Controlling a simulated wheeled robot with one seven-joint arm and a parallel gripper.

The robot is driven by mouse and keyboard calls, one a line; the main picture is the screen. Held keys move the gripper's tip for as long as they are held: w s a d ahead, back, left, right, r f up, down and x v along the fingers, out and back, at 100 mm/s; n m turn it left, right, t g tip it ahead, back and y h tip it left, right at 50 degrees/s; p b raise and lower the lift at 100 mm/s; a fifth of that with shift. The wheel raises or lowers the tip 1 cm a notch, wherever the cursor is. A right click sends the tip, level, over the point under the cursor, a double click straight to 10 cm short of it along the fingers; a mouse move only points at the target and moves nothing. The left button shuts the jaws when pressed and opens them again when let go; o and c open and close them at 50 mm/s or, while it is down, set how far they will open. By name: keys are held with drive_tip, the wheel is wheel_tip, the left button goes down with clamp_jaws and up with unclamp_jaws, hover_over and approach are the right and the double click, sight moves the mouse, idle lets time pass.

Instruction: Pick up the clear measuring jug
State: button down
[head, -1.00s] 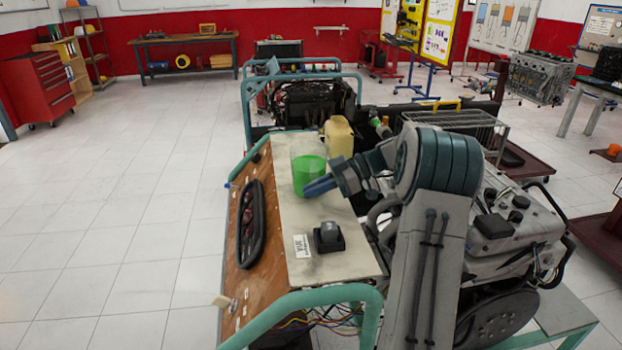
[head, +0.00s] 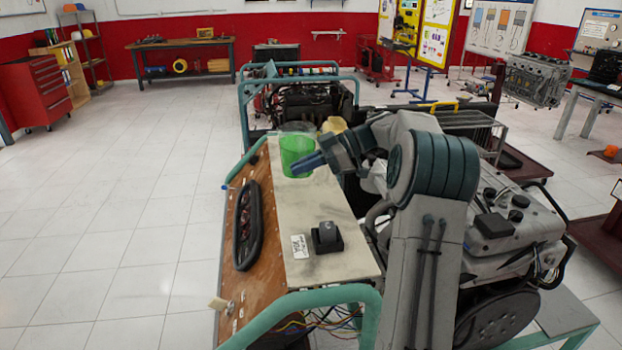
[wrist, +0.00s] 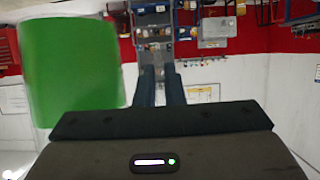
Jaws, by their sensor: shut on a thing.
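The clear measuring jug (head: 297,158) is see-through at its upper rim and bright green lower down. In the head view it is at the far end of the pale top panel, at the tip of my arm. My gripper (head: 294,172) is shut on it from the right; the exact grip point is hard to make out. In the wrist view the green of the jug (wrist: 75,70) fills the upper left, beside my two dark fingers (wrist: 160,75). The jug looks upright and seems raised over the panel, but its gap to the panel is unclear.
The pale panel (head: 305,215) tops an engine trainer and carries a small black device (head: 327,238). A yellowish container (head: 334,125) is behind my arm, partly hidden. A teal frame rail (head: 335,292) runs along the near edge. Open tiled floor (head: 120,215) lies left.

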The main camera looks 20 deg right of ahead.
drive_tip(key=w+a+r, duration=0.5)
drive_tip(key=w, duration=0.2)
drive_tip(key=shift+w+r, duration=0.15)
drive_tip(key=shift+r, duration=0.1)
